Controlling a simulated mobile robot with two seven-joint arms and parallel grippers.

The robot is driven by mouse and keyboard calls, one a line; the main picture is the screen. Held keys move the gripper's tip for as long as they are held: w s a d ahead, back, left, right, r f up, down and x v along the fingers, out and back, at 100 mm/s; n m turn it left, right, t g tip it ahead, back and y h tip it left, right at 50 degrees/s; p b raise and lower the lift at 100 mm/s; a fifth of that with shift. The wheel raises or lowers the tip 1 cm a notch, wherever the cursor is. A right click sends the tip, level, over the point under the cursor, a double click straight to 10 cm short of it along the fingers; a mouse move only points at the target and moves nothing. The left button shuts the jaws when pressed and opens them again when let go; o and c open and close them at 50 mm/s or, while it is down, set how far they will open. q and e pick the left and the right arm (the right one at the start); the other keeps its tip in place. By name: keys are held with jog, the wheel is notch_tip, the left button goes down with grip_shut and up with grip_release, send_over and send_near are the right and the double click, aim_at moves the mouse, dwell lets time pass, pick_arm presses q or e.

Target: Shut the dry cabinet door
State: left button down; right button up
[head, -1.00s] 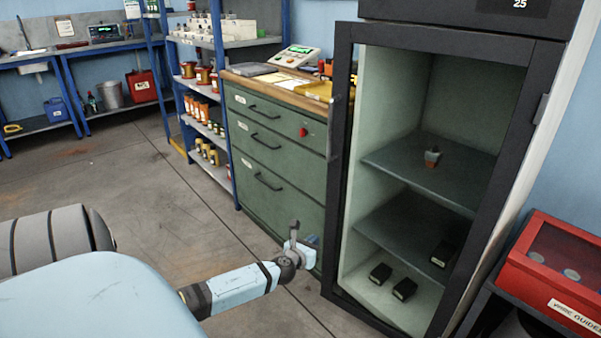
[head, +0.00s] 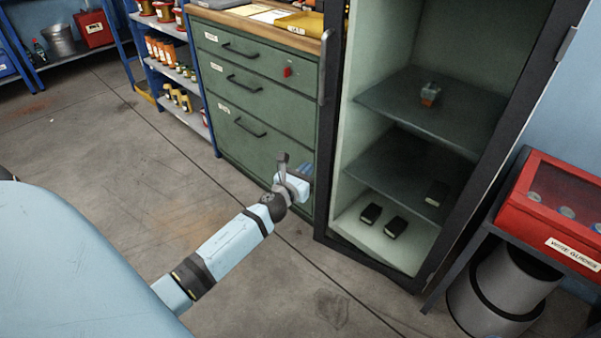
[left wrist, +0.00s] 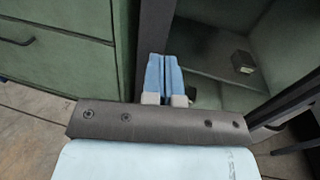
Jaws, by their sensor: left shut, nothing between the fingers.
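The dry cabinet stands at the right of the head view, and its dark-framed glass door (head: 331,140) has a vertical grey handle (head: 327,65) on its left edge and a hinge on its right. The door lies flat against the cabinet front or nearly so; I cannot tell whether a narrow gap is left. My left gripper (head: 308,180) is shut and empty, low and left of the door's frame. In the left wrist view its blue fingers (left wrist: 164,70) are together, in front of the door's left frame post (left wrist: 155,30); contact cannot be told. My right gripper is out of view.
Green drawers (head: 255,95) stand left of the cabinet. A red case (head: 555,215) sits on a stand at the right, with a grey bin (head: 500,290) below. Dark boxes (head: 371,214) and a small orange-based item (head: 430,94) are inside the cabinet. Floor in front is clear.

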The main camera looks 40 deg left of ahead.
aim_at(326, 148)
pick_arm(q)
jog(key=w, duration=0.2)
jog(key=w+b, duration=0.1)
jog(key=w, duration=0.2)
jog(key=w+a, duration=0.1)
jog(key=w, duration=0.2)
jog(key=shift+f+b, duration=0.1)
jog(key=shift+b, duration=0.3)
jog(key=shift+w+a, duration=0.1)
jog(key=shift+w, duration=0.45)
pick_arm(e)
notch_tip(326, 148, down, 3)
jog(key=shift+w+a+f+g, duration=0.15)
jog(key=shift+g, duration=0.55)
